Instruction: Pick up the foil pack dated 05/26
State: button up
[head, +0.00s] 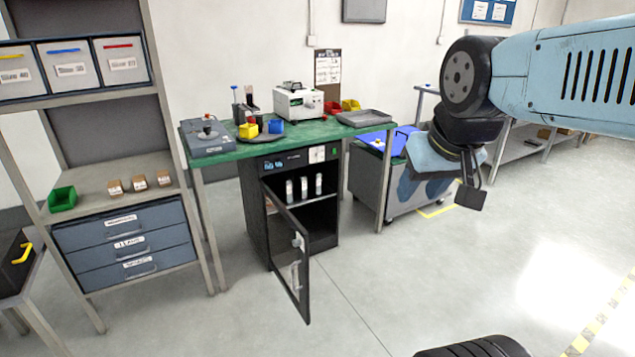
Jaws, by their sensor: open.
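Three small brown packs with pale labels stand in a row on the left shelf unit: a left one (115,187), a middle one (139,184) and a right one (163,178). Their print is too small to read, so I cannot tell whether any is the foil pack dated 05/26. Three pale upright cylinders (304,188) stand inside the open black cabinet (270,235). My gripper (417,188) is at the right, in front of the grey cart, far from the shelf. It is open, and its fingertips are hard to make out.
The cabinet door (289,255) stands open into the floor space. The green-topped bench (340,130) carries several devices and a grey tray (363,118). A green bin (62,199) sits left of the brown packs, above blue drawers (125,245). The middle floor is clear.

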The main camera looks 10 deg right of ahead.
aim_at(315, 176)
jog(key=z, duration=1.35)
jog(key=i, duration=2.25)
jog(key=u, duration=1.9)
jog(key=i, duration=0.45)
jog(key=u, duration=0.2)
